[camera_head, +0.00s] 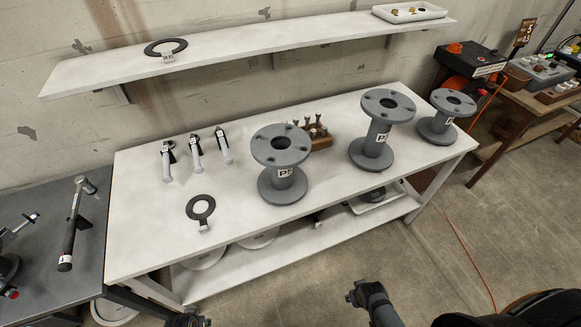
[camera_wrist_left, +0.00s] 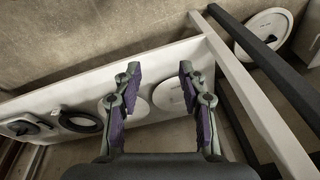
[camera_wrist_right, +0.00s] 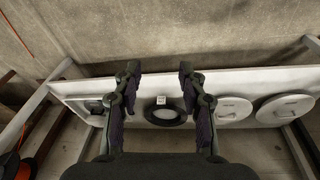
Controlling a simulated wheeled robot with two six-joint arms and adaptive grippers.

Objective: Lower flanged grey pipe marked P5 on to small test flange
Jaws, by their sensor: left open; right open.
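Three flanged grey pipes stand upright on the white bench: a left one (camera_head: 284,184), a middle one (camera_head: 375,140) and a smaller right one (camera_head: 445,121). The left and middle ones carry white tags starting with P; the digits are too small to tell apart surely. I cannot pick out the small test flange; a dark fitting (camera_head: 8,266) is cut off at the left edge. My left gripper (camera_wrist_left: 158,82) is open and empty, barely in the head view's bottom edge. My right gripper (camera_wrist_right: 157,82) is open and empty, low in front of the bench.
Discs and a ring (camera_wrist_right: 165,111) lie on the lower shelf.

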